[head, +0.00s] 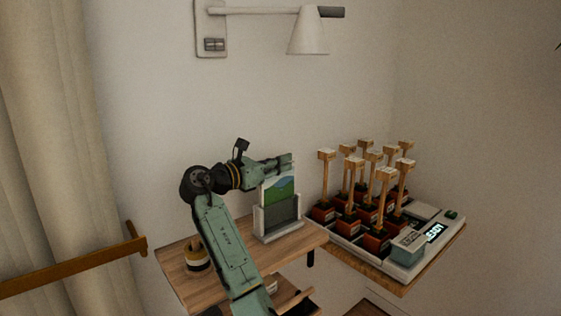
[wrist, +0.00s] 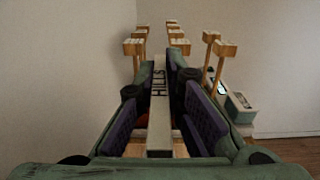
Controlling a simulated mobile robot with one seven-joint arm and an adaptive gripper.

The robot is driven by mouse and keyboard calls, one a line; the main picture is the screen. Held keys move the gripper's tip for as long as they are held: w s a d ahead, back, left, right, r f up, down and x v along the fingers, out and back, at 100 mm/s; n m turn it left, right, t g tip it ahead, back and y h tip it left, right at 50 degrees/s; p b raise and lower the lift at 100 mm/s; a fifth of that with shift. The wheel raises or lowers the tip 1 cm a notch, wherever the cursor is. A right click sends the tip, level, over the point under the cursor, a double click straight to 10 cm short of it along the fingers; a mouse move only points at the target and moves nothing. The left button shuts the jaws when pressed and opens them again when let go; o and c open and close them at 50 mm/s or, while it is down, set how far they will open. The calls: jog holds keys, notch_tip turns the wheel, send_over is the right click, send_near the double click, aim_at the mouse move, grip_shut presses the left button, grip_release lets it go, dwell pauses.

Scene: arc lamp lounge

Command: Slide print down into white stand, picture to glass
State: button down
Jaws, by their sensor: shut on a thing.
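The print (head: 280,189) shows a green hill and blue sky on the side facing the head camera. My gripper (head: 287,164) is shut on its top edge and holds it about upright. In the wrist view, the print's pale edge (wrist: 159,112), lettered HILLS, lies between the purple finger pads of my gripper (wrist: 160,85). The white stand (head: 258,219) is on the wooden shelf, with a dark grey panel facing the head camera. The print's lower part meets the stand between its side posts. How deep it sits is hidden by the panel.
A round pot (head: 197,256) stands at the left of the wooden shelf (head: 180,264). On the right, a white device (head: 404,262) reading READY carries several red pots with wooden stalks. A white lamp (head: 308,33) hangs on the wall above.

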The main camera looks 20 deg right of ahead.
aim_at(294, 182)
jog(key=shift+f+b, duration=0.95)
jog(key=shift+f, duration=2.75)
jog(key=c, duration=1.6)
grip_release()
notch_tip(294, 182, up, 10)
